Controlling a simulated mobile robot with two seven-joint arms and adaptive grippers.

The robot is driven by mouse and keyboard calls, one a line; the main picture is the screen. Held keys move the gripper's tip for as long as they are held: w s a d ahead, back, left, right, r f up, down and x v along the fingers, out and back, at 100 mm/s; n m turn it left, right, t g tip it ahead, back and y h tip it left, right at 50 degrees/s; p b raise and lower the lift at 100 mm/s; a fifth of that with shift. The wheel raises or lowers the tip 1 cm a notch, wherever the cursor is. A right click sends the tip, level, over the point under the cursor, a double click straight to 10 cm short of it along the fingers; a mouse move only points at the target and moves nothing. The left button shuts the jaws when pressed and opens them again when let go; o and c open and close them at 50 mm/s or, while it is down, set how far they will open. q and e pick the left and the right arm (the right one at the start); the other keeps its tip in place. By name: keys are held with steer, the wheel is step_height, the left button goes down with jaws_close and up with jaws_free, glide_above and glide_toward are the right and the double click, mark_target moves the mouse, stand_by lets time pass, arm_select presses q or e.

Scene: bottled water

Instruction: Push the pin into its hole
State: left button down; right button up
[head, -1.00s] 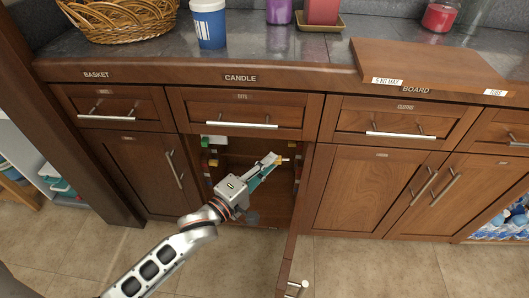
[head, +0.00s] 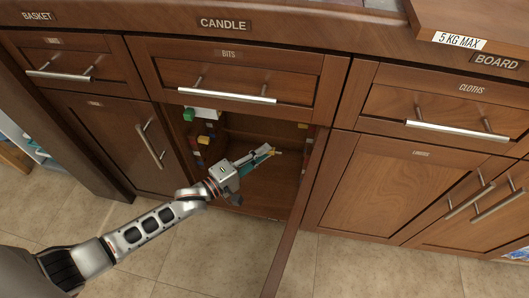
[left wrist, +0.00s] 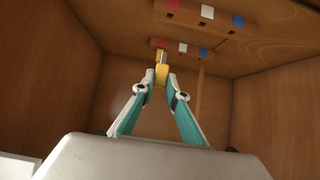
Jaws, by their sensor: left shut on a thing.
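My left gripper (head: 262,156) reaches into the open cabinet under the BITS drawer. In the left wrist view its teal fingers (left wrist: 160,92) are shut on a small yellow pin (left wrist: 161,70), which points away from the palm. The pin's tip also shows in the head view (head: 277,152). Beyond it, wooden strips with red, white and blue patches run along the cabinet's inside; one strip (left wrist: 193,52) is near the pin's tip and another (left wrist: 204,17) is farther up. I cannot tell which hole belongs to the pin or whether it touches a strip. My right gripper is not in view.
Green (head: 188,115) and yellow (head: 203,140) pieces sit at the cabinet's left inner wall. The open cabinet door (head: 300,215) stands out on the right of my arm. The closed BITS drawer (head: 230,85) is above. Bare floor tiles lie below.

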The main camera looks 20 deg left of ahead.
arm_select(q)
steer(key=shift+d+r, duration=0.1)
steer(key=shift+r, duration=0.05)
steer(key=shift+w+d, duration=0.2)
steer(key=shift+d, duration=0.7)
steer(key=shift+w+d, duration=0.15)
steer(key=shift+d, duration=0.8)
steer(key=shift+w+d, duration=0.2)
steer(key=shift+d, duration=0.7)
steer(key=shift+w+d+p, duration=0.2)
steer(key=shift+d+p, duration=0.1)
steer(key=shift+d, duration=0.55)
steer(key=shift+w+d+p, duration=0.15)
steer(key=shift+d+p, duration=0.15)
steer(key=shift+d, duration=0.5)
stand_by(0.9)
steer(key=c, duration=1.9)
jaws_free()
steer(key=v, duration=1.2)
